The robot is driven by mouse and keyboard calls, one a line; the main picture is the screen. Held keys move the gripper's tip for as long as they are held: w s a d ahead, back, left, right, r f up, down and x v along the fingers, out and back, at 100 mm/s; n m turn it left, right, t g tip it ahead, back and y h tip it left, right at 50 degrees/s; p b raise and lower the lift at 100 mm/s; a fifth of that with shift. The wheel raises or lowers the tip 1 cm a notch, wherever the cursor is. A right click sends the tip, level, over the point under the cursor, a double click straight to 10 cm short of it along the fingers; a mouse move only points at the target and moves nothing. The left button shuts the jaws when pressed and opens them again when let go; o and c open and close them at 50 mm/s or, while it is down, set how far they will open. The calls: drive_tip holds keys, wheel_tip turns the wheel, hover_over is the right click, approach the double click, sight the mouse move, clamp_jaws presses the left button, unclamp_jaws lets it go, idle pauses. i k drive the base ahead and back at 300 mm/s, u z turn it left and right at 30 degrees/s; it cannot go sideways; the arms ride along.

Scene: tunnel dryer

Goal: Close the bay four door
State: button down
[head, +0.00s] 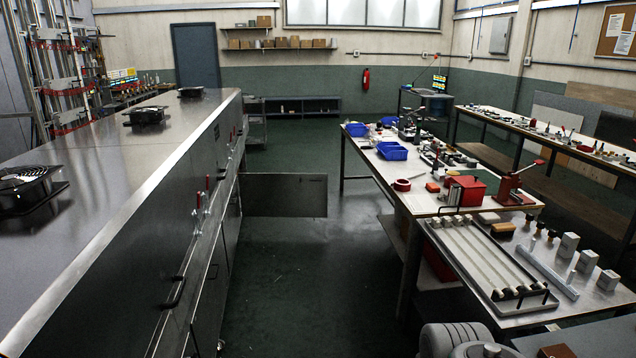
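The tunnel dryer (150,170) is a long steel cabinet filling the left of the head view. One dark flat door (285,196) stands open partway along its side, sticking out to the right into the aisle at about a right angle. Its hinge side is at the dryer. No bay number is readable, so I cannot tell for certain that it is bay four. Nearer doors along the dryer side look shut, with a dark handle (174,292) on one. My gripper is not in view; a grey rounded part at the bottom edge looks like my arm.
A workbench (440,210) with blue bins, a red box and a tray of rods stands right of the aisle. The green floor (300,270) between dryer and bench is clear except for the open door. A second bench (560,140) lies further right.

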sight(265, 195)
drive_tip(key=i, duration=4.25)
drive_tip(key=u, duration=0.75)
